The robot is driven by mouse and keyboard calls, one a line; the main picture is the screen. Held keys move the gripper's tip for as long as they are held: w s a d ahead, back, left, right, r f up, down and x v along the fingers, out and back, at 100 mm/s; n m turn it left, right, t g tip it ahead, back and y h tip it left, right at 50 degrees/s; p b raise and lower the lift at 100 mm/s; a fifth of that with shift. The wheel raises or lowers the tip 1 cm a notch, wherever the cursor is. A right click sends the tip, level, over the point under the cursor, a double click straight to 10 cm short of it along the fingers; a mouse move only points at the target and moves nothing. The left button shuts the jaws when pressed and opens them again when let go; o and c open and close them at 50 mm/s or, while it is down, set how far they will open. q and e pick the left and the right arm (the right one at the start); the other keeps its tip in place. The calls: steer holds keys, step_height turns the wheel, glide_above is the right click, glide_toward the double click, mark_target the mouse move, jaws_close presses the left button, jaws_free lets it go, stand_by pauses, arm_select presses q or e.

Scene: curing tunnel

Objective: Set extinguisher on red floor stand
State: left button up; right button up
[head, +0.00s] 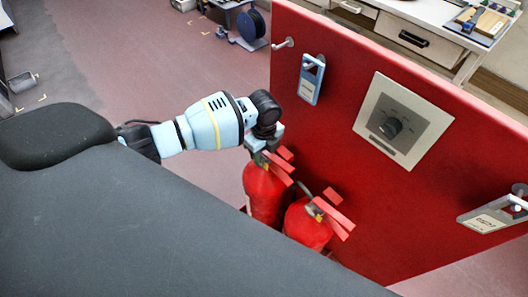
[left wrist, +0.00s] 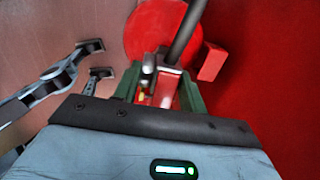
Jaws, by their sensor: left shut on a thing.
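My left gripper (head: 266,148) is shut on the top of the left red extinguisher (head: 263,192), at its valve and handle. The left wrist view shows its green fingers (left wrist: 160,88) around the red handle, with the round red body (left wrist: 152,32) and a dark hose beyond. This extinguisher looks upright; its lower end is hidden behind my dark body. A second red extinguisher (head: 306,226) is close beside it on the right, its lower part hidden too. I cannot make out the red floor stand. My right gripper is not in view.
A red panel (head: 335,155) stands just behind and right of the extinguishers, with a dial plate (head: 404,120), a blue tag (head: 311,80) and hooks. A workbench (head: 400,40) lies beyond it. A cable reel (head: 251,25) stands farther back. Floor left of the panel is open.

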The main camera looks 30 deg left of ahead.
arm_select(q)
steer(key=shift+w+r, duration=0.15)
steer(key=o, duration=1.3)
steer(key=shift+c, duration=0.2)
steer(key=shift+o, duration=0.5)
steer(key=shift+s+f, duration=0.25)
steer(key=shift+f, duration=0.05)
step_height(320, 180, up, 7)
steer(key=shift+w+f+p, duration=0.1)
steer(key=shift+w+p, duration=0.05)
steer(key=shift+p, duration=0.2)
steer(key=shift+r, duration=0.7)
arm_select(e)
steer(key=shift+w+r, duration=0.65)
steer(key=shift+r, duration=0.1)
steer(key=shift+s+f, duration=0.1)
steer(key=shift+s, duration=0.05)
